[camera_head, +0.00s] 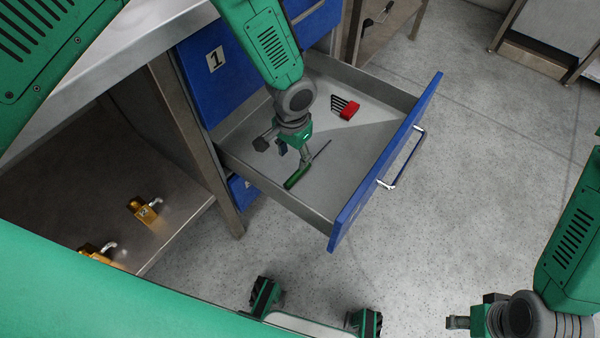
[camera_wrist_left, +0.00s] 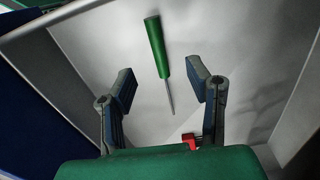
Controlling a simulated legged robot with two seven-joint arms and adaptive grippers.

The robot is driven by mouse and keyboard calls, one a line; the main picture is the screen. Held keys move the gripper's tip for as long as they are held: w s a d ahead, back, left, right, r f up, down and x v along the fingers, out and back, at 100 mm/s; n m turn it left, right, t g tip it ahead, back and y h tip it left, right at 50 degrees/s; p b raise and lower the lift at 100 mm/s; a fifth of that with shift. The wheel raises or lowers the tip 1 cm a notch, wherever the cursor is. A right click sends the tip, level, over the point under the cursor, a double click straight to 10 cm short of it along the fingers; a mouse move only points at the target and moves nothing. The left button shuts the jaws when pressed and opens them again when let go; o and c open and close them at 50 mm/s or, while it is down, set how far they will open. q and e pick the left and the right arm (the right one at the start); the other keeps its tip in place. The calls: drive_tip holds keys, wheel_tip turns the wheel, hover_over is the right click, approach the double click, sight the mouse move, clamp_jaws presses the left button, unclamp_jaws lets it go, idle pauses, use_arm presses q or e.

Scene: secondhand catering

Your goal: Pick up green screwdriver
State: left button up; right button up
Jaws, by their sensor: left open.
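The green screwdriver (camera_head: 297,176) lies on the floor of the open drawer (camera_head: 346,182), with its thin shaft pointing up and right in the head view. In the left wrist view the screwdriver (camera_wrist_left: 156,50) has its handle toward the top and its shaft tip toward my gripper. My left gripper (camera_head: 283,148) is over the drawer, above the screwdriver and empty. In the left wrist view its two fingers (camera_wrist_left: 160,90) are wide apart, with the shaft showing between them. My right gripper (camera_head: 460,322) is at the lower right, away from the drawer; its fingers are too small to read.
A red item with black prongs (camera_head: 347,108) lies deeper in the drawer; its red part (camera_wrist_left: 190,141) shows by the left gripper. The blue drawer front (camera_head: 385,160) has a metal handle (camera_head: 403,160). Brass padlocks (camera_head: 145,210) sit on a lower shelf at left. Open floor lies right.

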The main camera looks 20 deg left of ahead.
sight(297, 173)
use_arm(q)
drive_tip(key=f, duration=0.3)
drive_tip(key=shift+d+f+b, duration=0.15)
drive_tip(key=shift+d+b, duration=0.2)
drive_tip(key=shift+d+f, duration=0.3)
drive_tip(key=shift+f, duration=0.3)
drive_tip(key=f+b, duration=0.1)
drive_tip(key=f, duration=0.2)
drive_tip(key=a+f+b, duration=0.1)
drive_tip(key=f, duration=0.1)
drive_tip(key=shift+w+b, duration=0.3)
drive_tip(key=shift+b, duration=0.05)
drive_tip(key=shift+d+r, duration=0.2)
drive_tip(key=shift+d, duration=0.05)
drive_tip(key=shift+c, duration=0.4)
drive_tip(key=shift+d, duration=0.15)
clamp_jaws()
use_arm(e)
drive_tip(key=f, duration=0.4)
drive_tip(key=shift+d, duration=0.4)
